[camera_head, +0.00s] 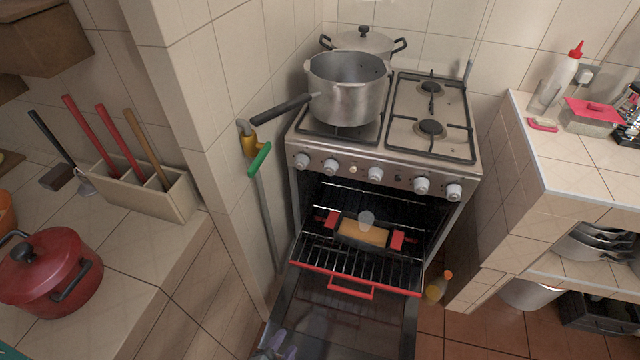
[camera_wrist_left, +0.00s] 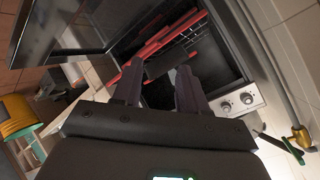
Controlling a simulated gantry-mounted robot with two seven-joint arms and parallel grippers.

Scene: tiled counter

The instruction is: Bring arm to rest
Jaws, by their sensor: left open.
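My left gripper (camera_head: 277,346) shows at the bottom edge of the head view, low in front of the opened oven door (camera_head: 335,318). Only its fingertips show there, and the rest of the arm is out of frame. In the left wrist view the dark fingers of the left gripper (camera_wrist_left: 160,88) are spread apart with nothing between them. They point toward the open oven (camera_wrist_left: 180,60), some distance off. My right gripper is in neither view.
The oven rack (camera_head: 385,272), with a red front edge and handle, carries a baking dish (camera_head: 362,234) with red ends. Pots, one a saucepan (camera_head: 348,88), stand on the stove. A red pot (camera_head: 52,272) sits on the left counter. A tiled wall corner (camera_head: 215,150) stands left of the stove.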

